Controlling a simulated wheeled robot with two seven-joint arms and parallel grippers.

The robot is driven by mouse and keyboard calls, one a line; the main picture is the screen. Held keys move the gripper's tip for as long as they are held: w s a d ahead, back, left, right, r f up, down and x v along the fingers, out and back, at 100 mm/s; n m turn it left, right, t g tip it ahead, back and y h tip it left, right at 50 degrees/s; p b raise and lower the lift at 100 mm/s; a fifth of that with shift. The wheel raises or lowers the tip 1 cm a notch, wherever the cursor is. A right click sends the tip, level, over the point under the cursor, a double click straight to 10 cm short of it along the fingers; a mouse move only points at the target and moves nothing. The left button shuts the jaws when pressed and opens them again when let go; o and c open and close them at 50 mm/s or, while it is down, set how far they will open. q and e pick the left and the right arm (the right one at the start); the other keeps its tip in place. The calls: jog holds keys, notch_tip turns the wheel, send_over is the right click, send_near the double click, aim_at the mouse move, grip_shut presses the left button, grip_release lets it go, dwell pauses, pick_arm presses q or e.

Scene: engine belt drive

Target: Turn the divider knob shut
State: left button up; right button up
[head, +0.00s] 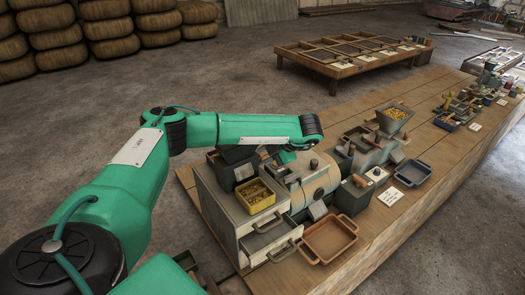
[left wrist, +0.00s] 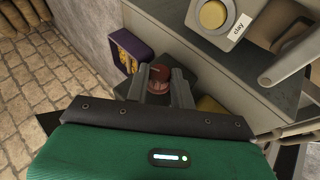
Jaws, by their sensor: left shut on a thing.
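The knob (left wrist: 158,72) is a small reddish-brown round piece in the left wrist view. My left gripper (left wrist: 159,80) has one finger on each side of it and is shut on it. The knob's base is hidden by the fingers and the gripper body. In the head view my left gripper (head: 284,156) is at the grey machine (head: 318,180), just behind the drawer cabinet (head: 216,196). Its fingertips and the knob cannot be made out there. My right gripper is not in view.
The drawer cabinet has a pulled-out drawer (head: 264,235) and a yellow bin (head: 256,196) on top. An empty brown tray (head: 328,238) stands beside it. A hopper (head: 393,117) and several small machines line the bench (head: 405,215).

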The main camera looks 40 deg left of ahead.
pick_arm(q)
jog(key=shift+d+n+y+p, duration=0.15)
jog(key=shift+n+y+p, duration=0.15)
jog(key=shift+y+p, duration=0.7)
jog(key=shift+f, duration=0.1)
jog(key=o, duration=1)
jog(key=b+v, duration=0.1)
jog(key=v, duration=1.3)
jog(key=shift+s, duration=0.15)
